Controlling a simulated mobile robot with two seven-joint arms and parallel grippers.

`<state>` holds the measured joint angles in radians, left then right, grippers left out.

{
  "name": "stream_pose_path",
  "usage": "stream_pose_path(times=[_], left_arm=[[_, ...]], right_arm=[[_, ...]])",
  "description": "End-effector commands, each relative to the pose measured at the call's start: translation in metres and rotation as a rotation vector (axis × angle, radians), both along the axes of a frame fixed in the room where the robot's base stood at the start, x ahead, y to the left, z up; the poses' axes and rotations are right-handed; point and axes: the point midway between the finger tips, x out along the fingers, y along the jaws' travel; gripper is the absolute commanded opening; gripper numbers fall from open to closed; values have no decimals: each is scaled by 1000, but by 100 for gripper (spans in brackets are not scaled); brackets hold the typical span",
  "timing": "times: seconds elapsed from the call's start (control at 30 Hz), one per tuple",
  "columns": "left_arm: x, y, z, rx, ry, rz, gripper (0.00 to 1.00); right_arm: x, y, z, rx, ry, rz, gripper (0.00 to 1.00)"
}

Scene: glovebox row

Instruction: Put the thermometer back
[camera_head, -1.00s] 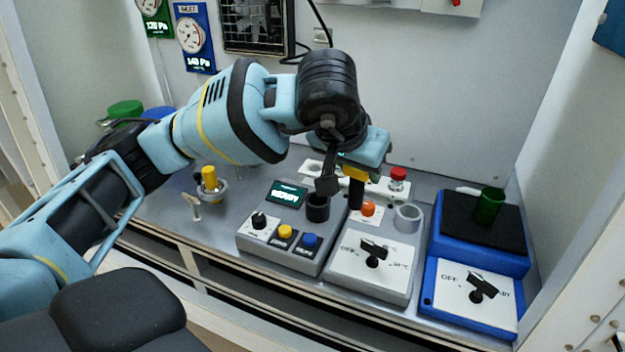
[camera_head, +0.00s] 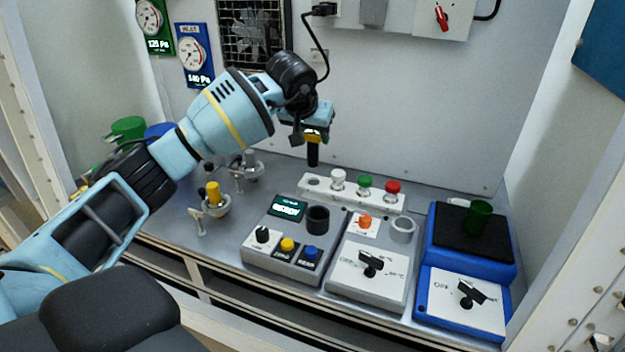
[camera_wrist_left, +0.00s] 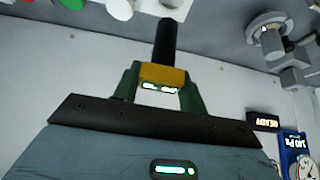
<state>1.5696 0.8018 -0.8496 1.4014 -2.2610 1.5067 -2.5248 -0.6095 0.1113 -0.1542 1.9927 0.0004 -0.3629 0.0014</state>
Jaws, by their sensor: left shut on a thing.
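My left gripper (camera_head: 318,128) is shut on the thermometer, which has a yellow body and a dark probe (camera_head: 313,155) pointing down. In the left wrist view the thermometer (camera_wrist_left: 163,74) sits between the fingers of the gripper (camera_wrist_left: 160,88), with a lit display on its face. In the head view the probe hangs above and behind the empty hole at the left end of a white rack (camera_head: 326,188). Other places of the rack hold items with white (camera_head: 338,175), green (camera_head: 364,182) and red (camera_head: 392,187) tops. My right gripper is not in view.
A grey device with a lit display (camera_head: 289,208) and black cup (camera_head: 318,220) stands in front of the rack. A grey heater (camera_head: 370,285) and a blue unit (camera_head: 460,295) are to its right. A clamp with a yellow item (camera_head: 213,194) stands left.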

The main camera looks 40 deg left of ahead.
Motion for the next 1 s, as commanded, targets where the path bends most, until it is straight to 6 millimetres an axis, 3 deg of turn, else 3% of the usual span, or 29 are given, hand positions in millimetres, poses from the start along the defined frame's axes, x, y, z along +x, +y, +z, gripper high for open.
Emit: stream_pose_path(times=[0.1, 0.23, 0.57, 0.83, 1.0], left_arm=[[-1, 0, -23, 0, 4, -1, 18], [-1, 0, -40, -1, 1, -1, 18], [0, 0, -51, -1, 1, 1, 18], [-1, 0, -83, -1, 1, 1, 18], [0, 0, -83, 0, -1, 1, 18]], right_arm=[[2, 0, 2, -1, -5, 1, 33], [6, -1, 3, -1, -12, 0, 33], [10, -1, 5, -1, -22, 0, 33], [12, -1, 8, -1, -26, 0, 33], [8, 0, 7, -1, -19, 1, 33]])
